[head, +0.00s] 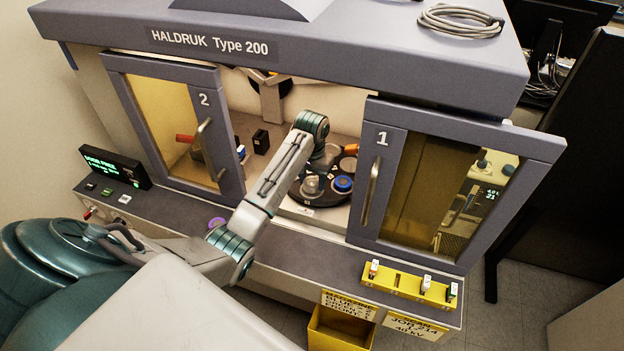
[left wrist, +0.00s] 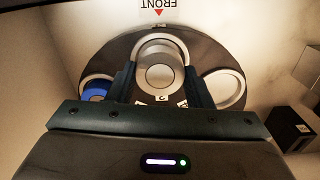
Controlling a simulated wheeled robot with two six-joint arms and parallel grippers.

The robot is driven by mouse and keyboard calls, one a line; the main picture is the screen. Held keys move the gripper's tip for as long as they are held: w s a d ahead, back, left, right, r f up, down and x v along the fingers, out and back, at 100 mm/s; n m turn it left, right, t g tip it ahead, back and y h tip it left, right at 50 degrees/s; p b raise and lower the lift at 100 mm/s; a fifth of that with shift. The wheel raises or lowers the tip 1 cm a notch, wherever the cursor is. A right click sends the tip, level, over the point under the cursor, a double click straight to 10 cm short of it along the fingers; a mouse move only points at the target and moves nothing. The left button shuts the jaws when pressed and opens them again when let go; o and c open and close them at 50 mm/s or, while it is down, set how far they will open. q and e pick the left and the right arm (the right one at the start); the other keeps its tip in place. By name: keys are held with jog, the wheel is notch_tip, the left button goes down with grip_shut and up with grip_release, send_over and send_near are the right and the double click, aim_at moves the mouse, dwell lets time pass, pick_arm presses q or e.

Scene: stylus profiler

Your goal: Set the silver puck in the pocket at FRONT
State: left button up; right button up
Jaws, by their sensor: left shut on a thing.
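The silver puck (left wrist: 160,68) is between the two fingers of my left gripper (left wrist: 160,88), which is shut on it. The puck is over the dark turntable (left wrist: 118,52), at the pocket nearest the FRONT label (left wrist: 158,8) and its red triangle. A pale pocket rim shows around the puck's far side. I cannot tell whether it is seated or slightly above. In the head view the silver puck (head: 311,185) is at the turntable's near side, under my left gripper (head: 315,175), whose fingers are hardly visible. My right gripper is not in view.
A blue puck (head: 343,184) sits in the neighbouring pocket; a pale ringed pocket (left wrist: 225,88) lies on the other side. Open doors 2 (head: 170,125) and 1 (head: 440,185) flank my arm. A black block (left wrist: 290,128) stands beside the turntable.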

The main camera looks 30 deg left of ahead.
pick_arm(q)
jog(key=shift+f, duration=0.25)
dwell(0.4)
jog(key=shift+f, duration=0.4)
jog(key=shift+s+f, duration=0.1)
jog(key=shift+f, duration=0.05)
dwell(0.6)
jog(key=shift+r, duration=0.85)
jog(key=o, duration=0.8)
jog(key=c, duration=0.8)
jog(key=shift+f, duration=0.35)
